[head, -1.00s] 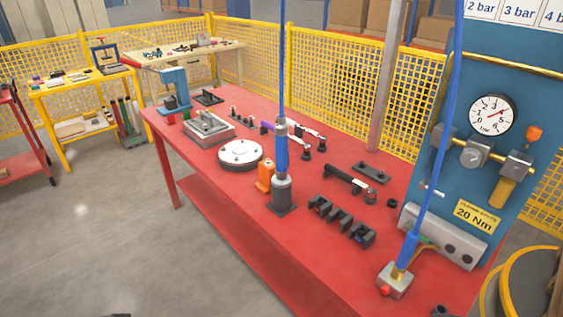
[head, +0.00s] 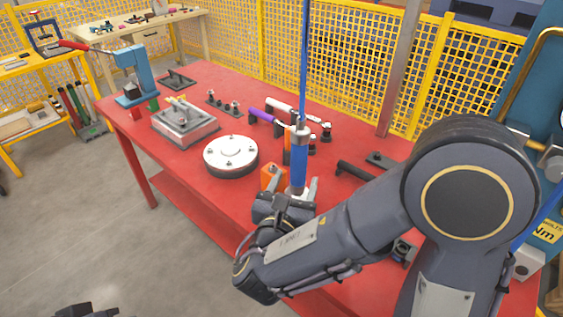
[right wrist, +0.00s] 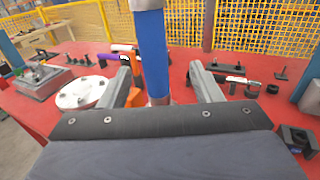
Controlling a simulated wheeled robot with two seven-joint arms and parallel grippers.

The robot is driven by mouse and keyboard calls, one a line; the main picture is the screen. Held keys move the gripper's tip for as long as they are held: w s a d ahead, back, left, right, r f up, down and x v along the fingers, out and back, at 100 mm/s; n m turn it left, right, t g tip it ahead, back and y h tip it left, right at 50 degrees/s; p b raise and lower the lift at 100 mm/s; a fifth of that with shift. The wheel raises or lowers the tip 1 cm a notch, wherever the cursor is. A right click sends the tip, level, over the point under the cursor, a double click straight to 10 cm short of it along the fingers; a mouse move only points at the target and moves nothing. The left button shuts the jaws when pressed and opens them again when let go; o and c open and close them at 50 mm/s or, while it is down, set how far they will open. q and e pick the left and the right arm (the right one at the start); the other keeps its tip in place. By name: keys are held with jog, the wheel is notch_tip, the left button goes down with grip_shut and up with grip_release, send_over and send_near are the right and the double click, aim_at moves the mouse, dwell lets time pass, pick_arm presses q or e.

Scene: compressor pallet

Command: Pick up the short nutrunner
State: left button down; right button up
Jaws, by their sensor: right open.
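The nutrunner, a blue upright tool (head: 299,170) on a blue hose, stands near the front edge of the red table. Its blue body also fills the middle of the right wrist view (right wrist: 152,50). My right gripper (head: 297,190) is open, with one finger on each side of the tool's lower part. In the right wrist view, gaps show between the fingers (right wrist: 158,78) and the tool; its foot is hidden behind the gripper. A dark part at the bottom left, apparently my left gripper (head: 87,311), is cut off by the frame; its jaws cannot be made out.
An orange tool (head: 270,177) stands close to the left of the nutrunner. A round white-topped flange (head: 231,155) and a grey metal block (head: 186,124) sit further left. Purple-handled (head: 268,117) and black-handled (head: 354,170) tools lie behind. My right arm hides the table's near right part.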

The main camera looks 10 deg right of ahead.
aim_at(297, 163)
jog(key=shift+y, duration=0.3)
jog(key=x, duration=0.2)
jog(key=p+x, duration=0.1)
jog(key=x, duration=0.1)
jog(key=r+x, duration=0.1)
jog(key=x, duration=0.2)
jog(key=shift+w+a+p, duration=0.1)
jog(key=shift+a+p, duration=0.2)
jog(key=shift+p, duration=0.05)
jog(key=shift+w+d+f, duration=0.1)
jog(key=shift+w+d, duration=0.05)
jog(key=shift+w, duration=0.25)
grip_shut()
dwell(0.3)
